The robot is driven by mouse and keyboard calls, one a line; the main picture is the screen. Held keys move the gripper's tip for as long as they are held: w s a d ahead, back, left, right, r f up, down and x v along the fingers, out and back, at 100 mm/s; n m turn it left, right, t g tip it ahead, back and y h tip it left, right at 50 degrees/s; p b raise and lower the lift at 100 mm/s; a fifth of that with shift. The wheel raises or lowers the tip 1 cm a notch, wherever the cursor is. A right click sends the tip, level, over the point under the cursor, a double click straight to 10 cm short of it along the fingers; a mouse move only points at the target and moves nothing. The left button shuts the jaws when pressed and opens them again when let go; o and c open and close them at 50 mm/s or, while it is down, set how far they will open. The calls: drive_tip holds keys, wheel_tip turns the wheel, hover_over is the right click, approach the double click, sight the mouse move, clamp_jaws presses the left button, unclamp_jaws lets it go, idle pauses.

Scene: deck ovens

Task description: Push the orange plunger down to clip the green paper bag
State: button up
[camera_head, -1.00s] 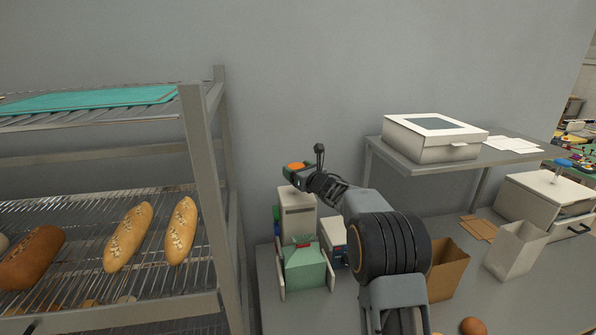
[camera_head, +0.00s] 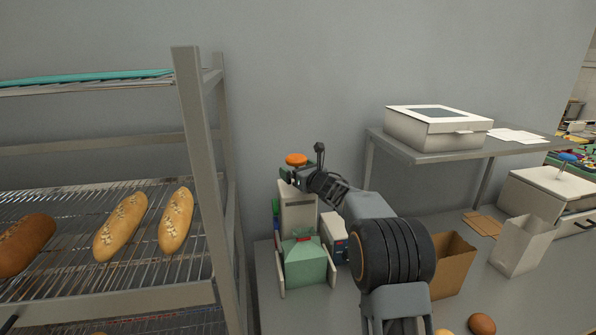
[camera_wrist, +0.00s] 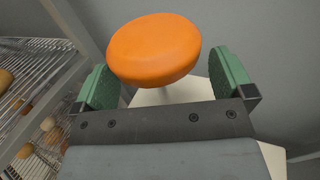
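The orange plunger (camera_head: 296,159) is a round knob on top of the pale clipping machine (camera_head: 297,212). In the wrist view the knob (camera_wrist: 154,48) is large, on a pale stem, raised above the machine's pale top. My gripper (camera_head: 290,177) is at the top of the machine. Its green-padded fingers (camera_wrist: 163,85) are wide apart on either side of the knob's stem area, with gaps to both sides. The green paper bag (camera_head: 304,262) stands at the machine's foot, with a red piece at its neck, between pale side plates.
A metal rack (camera_head: 200,180) with loaves stands close on the left. A small white and blue box (camera_head: 335,238) is right of the machine. A brown bag (camera_head: 452,262), a white bag (camera_head: 518,247) and a shelf with a white box (camera_head: 437,127) are further right.

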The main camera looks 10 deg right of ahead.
drive_tip(key=shift+s, duration=0.1)
drive_tip(key=b+v, duration=0.5)
drive_tip(key=v, duration=0.8)
drive_tip(key=shift+s+d, duration=0.2)
drive_tip(key=shift+s, duration=0.1)
